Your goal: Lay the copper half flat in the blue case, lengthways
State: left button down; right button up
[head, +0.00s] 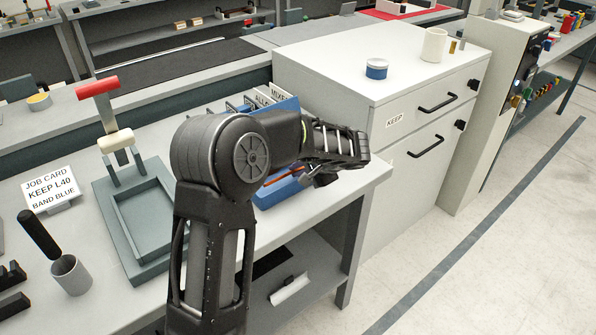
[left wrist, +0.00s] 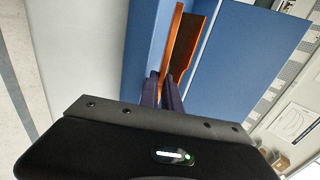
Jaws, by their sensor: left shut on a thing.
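The blue case (head: 272,196) sits at the right end of the near bench, partly hidden behind my left arm. In the left wrist view its blue surfaces (left wrist: 245,65) lie on both sides of the copper half. The copper half (left wrist: 184,45) has a bright orange edge and a darker brown face. It shows in the head view as a thin orange strip (head: 282,176) at the case. My left gripper (left wrist: 165,92) is shut on the near end of the copper half. Whether the copper touches the case floor cannot be told. My right gripper is not in view.
A grey-green press frame (head: 125,215) with a red handle stands left of my arm. A job card (head: 50,187) reads "KEEP L40, BAND BLUE". A grey cup (head: 72,275) stands at the left. A white drawer cabinet (head: 400,120) stands beyond the bench's right end.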

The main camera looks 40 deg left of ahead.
pick_arm(q)
jog(key=shift+s+d+f, duration=0.2)
jog(key=shift+f, duration=0.5)
jog(key=c, duration=1.8)
grip_release()
jog(key=o, duration=0.3)
jog(key=shift+d+r, duration=0.1)
jog(key=shift+d, duration=0.15)
jog(key=v, duration=0.5)
jog(key=a+r+b+v, duration=0.1)
jog(key=v, duration=0.1)
jog(key=shift+d+r, duration=0.25)
jog(key=shift+d, duration=0.1)
notch_tip(320, 180, up, 10)
jog(key=p, duration=0.6)
